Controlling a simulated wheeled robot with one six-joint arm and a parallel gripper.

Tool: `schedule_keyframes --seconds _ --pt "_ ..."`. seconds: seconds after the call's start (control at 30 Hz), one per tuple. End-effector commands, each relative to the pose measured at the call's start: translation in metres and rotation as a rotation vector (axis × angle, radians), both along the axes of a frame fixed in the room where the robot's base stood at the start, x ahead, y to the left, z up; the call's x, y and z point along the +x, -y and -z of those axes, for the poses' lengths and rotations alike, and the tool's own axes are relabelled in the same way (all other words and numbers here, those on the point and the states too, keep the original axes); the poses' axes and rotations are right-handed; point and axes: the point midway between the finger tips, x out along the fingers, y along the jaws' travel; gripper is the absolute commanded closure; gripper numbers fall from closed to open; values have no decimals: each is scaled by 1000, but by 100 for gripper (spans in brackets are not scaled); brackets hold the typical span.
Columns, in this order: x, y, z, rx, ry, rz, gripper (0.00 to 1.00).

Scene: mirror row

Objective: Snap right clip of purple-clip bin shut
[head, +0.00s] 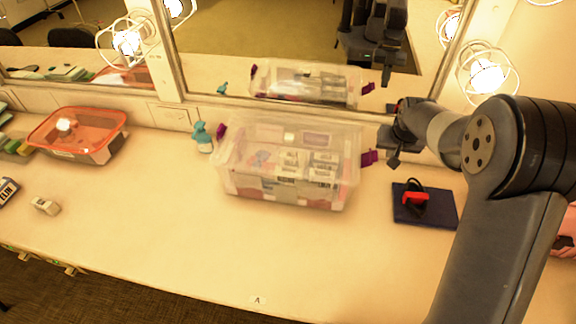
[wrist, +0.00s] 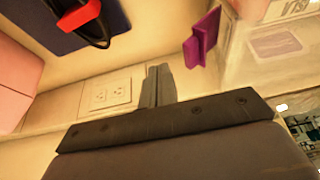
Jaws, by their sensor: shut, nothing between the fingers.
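The purple-clip bin (head: 285,190) is a clear lidded box on the counter by the mirror, with packets showing inside. Its right purple clip (head: 369,157) sticks outward from the right end, so it appears open. Its left purple clip (head: 221,131) also juts out. My gripper (head: 393,160) is shut and empty, just right of the right clip with a small gap. In the wrist view the closed fingers (wrist: 158,85) point beside the right clip (wrist: 201,38), which shows at upper right next to the clear bin wall (wrist: 260,70). They appear apart from it.
A dark blue mat (head: 440,212) with a red-and-black object (head: 414,198) lies right of the bin. A teal-topped bottle (head: 202,137) stands close to its left end. An orange-rimmed container (head: 85,135) is farther left. The mirror is close behind; the front counter is clear.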

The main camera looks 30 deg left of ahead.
Motion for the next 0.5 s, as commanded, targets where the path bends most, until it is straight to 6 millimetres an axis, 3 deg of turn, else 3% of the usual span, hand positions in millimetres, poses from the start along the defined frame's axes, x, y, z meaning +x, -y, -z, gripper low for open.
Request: schedule_keyframes --seconds 0.5 --pt "0 0 22 0 0 0 100"
